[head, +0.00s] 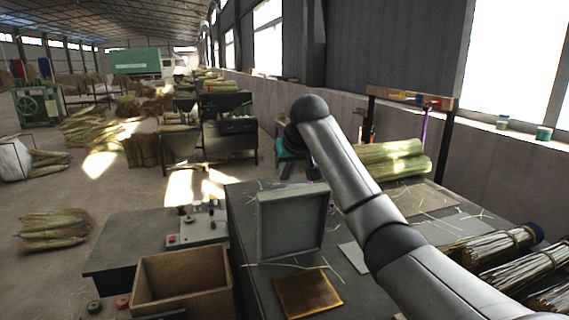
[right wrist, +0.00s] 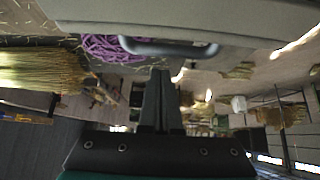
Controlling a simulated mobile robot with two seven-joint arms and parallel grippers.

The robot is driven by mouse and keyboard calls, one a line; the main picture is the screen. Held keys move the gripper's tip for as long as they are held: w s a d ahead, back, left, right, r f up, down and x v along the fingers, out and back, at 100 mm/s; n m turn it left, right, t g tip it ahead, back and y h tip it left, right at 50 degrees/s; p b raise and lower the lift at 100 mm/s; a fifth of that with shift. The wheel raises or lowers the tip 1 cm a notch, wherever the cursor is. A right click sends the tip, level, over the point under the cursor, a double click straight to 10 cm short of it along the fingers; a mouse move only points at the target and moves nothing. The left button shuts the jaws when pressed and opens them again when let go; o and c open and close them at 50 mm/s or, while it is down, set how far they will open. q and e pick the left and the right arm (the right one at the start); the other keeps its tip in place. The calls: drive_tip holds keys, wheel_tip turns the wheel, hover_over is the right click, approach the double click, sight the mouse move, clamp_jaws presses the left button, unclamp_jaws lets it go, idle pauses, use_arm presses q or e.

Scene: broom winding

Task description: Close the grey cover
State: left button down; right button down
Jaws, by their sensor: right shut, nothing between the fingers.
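The grey cover (head: 288,224) stands raised, nearly upright, on the dark workbench (head: 250,285) in the head view, with its recessed framed side showing. In the right wrist view the cover (right wrist: 200,18) spans the top, with a dark handle (right wrist: 170,46) along its edge. My right gripper (right wrist: 160,75) is shut and empty, its fingertips close to the handle; whether they touch it I cannot tell. In the head view my right arm reaches over the bench and its hand is mostly hidden beside and behind the cover. My left gripper is not in view.
A wooden box (head: 182,284) stands left of the bench, and a yellowish square plate (head: 307,292) lies before the cover. Straw bundles (head: 393,160) lie behind my right arm, with bound brooms (head: 500,250) at the right. A purple coil (right wrist: 112,47) shows in the wrist view.

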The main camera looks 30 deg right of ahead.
drive_tip(key=shift+s+a+f, duration=0.2)
drive_tip(key=shift+s+f, duration=0.05)
drive_tip(key=shift+s, duration=0.45)
